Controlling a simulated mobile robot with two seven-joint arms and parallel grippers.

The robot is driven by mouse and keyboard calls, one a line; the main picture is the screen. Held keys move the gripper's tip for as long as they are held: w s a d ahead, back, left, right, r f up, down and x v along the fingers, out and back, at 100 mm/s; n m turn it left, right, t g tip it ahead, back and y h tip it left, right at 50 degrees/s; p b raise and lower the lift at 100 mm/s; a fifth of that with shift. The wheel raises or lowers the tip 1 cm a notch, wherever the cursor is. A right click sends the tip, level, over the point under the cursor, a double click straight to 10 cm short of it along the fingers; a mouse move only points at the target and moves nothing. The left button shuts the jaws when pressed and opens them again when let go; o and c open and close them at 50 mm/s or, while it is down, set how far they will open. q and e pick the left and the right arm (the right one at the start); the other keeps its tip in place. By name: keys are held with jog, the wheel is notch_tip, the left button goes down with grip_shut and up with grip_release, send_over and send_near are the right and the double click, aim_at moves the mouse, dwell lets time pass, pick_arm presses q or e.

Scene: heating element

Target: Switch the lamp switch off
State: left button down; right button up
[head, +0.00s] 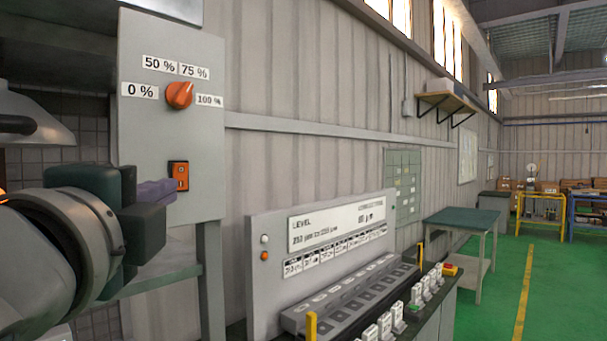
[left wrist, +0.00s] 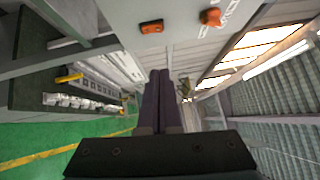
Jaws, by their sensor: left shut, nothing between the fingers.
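An orange rocker switch (head: 179,177) sits on the grey panel (head: 205,130), below an orange rotary knob (head: 180,95) with percent labels around it. My left gripper (head: 172,187) is at the left, its purple fingers shut with nothing between them. In the head view the fingertips appear just left of the switch's lower part; I cannot tell whether they touch it. In the left wrist view the switch (left wrist: 151,27) shows above the shut fingers (left wrist: 161,75), slightly to the left, with the knob (left wrist: 210,17) to its right. The right gripper is not in view.
A console (head: 262,220) with a LEVEL display and rows of switches stands right of the panel. A grey post (head: 211,270) and a shelf lie below the panel. A green-topped table (head: 462,219) stands farther back. The green floor beyond is open.

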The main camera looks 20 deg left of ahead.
pick_arm(q)
jog(key=p, duration=0.4)
send_near(185, 169)
jog(key=w+d, duration=0.2)
jog(key=w, duration=0.2)
jog(key=shift+w+a+r+p, duration=0.15)
jog(key=shift+w+a+p, duration=0.2)
jog(key=shift+a+p, duration=0.2)
jog(key=shift+w+a+r+p, duration=0.15)
jog(key=shift+w+a+p, duration=0.2)
jog(key=shift+a, duration=0.35)
jog(key=shift+w+a+f+p, duration=0.1)
jog(key=shift+w+a+p, duration=0.2)
jog(key=shift+a, duration=0.45)
jog(key=shift+w+a, duration=0.1)
jog(key=shift+a, duration=0.2)
